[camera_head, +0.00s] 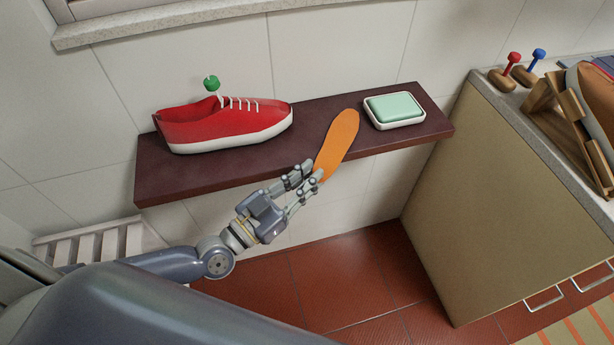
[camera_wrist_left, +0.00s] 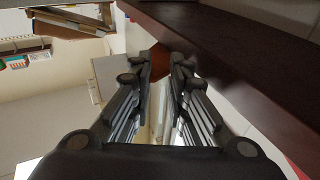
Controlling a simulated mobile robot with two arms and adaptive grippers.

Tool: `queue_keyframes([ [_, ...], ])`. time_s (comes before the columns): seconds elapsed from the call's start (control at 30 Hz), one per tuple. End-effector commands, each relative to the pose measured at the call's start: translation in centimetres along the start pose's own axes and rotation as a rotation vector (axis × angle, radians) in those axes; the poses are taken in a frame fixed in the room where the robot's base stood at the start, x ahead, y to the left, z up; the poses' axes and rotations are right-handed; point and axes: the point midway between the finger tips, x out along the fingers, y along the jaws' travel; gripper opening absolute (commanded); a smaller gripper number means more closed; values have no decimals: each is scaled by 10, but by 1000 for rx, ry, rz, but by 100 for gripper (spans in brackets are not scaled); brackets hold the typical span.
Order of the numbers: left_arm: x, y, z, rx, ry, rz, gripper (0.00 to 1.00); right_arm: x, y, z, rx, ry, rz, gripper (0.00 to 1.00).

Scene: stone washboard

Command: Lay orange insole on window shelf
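The orange insole (camera_head: 338,142) extends over the dark red-brown shelf (camera_head: 235,168), between a red sneaker and a soap dish. Its near end sticks out past the shelf's front edge. My left gripper (camera_head: 310,177) is in front of that edge, with its fingers closed around the insole's near end. I cannot tell whether the insole touches the shelf top. In the left wrist view, the insole (camera_wrist_left: 160,58) shows as a small orange patch between the fingertips, and the shelf (camera_wrist_left: 235,55) runs close along the right. My right gripper is not in view.
The red sneaker (camera_head: 225,126) with a green knob (camera_head: 212,84) stands on the shelf's left. The soap dish (camera_head: 396,121) with green soap is on the right. A pale window sill (camera_head: 170,22) is above. A beige cabinet (camera_head: 480,200) stands right; a slatted white rack (camera_head: 95,243) is lower left.

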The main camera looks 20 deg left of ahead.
Motion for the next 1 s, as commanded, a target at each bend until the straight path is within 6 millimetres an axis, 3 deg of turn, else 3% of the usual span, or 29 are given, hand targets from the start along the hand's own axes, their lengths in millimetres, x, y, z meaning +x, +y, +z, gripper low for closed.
queue_keyframes([
  [0.37, 0, 0, -4, 0, 1, 0, 25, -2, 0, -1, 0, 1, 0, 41],
  [0.47, -8, 0, -1, 1, -2, 0, 25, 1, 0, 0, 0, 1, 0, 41],
  [1.0, -101, 0, 0, -1, -5, 0, 25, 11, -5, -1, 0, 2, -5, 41],
])
